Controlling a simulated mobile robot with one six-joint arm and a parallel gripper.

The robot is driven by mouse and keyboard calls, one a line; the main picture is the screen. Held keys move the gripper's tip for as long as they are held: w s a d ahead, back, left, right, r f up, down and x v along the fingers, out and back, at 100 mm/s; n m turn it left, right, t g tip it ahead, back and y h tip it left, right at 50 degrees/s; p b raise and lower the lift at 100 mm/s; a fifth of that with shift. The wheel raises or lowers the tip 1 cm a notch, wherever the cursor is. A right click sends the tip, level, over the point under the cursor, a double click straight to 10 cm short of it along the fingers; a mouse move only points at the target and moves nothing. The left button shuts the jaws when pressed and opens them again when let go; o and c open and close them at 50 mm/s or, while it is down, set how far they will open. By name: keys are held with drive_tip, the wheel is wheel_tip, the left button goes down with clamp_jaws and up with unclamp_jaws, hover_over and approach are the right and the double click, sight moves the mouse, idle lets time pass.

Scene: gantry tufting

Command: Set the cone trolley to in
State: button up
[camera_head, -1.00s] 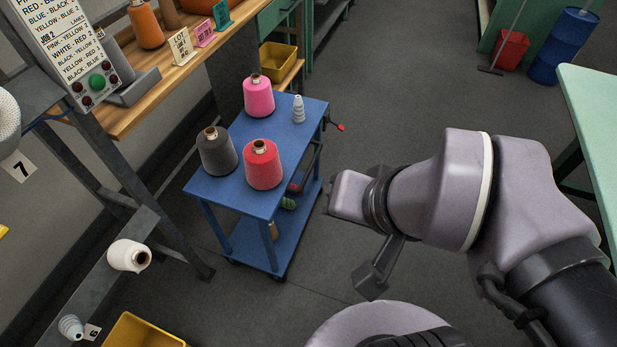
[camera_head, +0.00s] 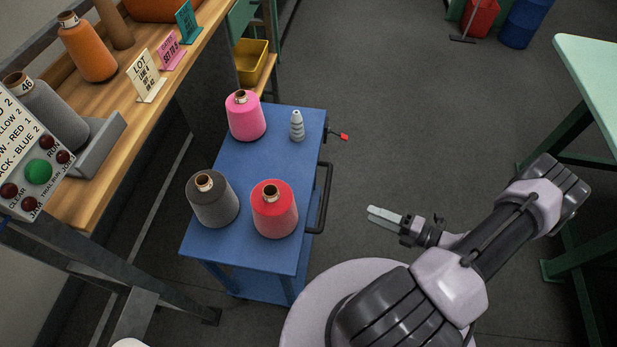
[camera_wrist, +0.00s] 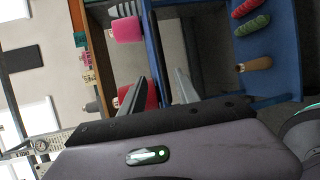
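The cone trolley (camera_head: 265,160) is blue and stands beside the wooden bench. It carries a pink cone (camera_head: 245,116), a grey cone (camera_head: 212,200), a red cone (camera_head: 274,209) and a small pale grey spool holder (camera_head: 297,126). A black handle (camera_head: 323,198) runs along its right side, and a red-tipped lever (camera_head: 341,136) sticks out at its far right corner. My gripper (camera_head: 385,216) is right of the handle, apart from it. In the wrist view my gripper (camera_wrist: 163,88) shows two separated fingers with nothing between them, and the trolley's blue frame (camera_wrist: 153,40) lies beyond.
The wooden bench (camera_head: 185,90) with cones, lot cards and a button panel (camera_head: 35,160) is at left. A yellow bin (camera_head: 251,62) sits behind the trolley. A pale green table (camera_head: 592,75) stands at right. The floor between is clear.

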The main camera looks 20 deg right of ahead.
sight(326, 194)
drive_tip(key=b+x, duration=0.4)
drive_tip(key=x, duration=1.3)
clamp_jaws()
idle(0.6)
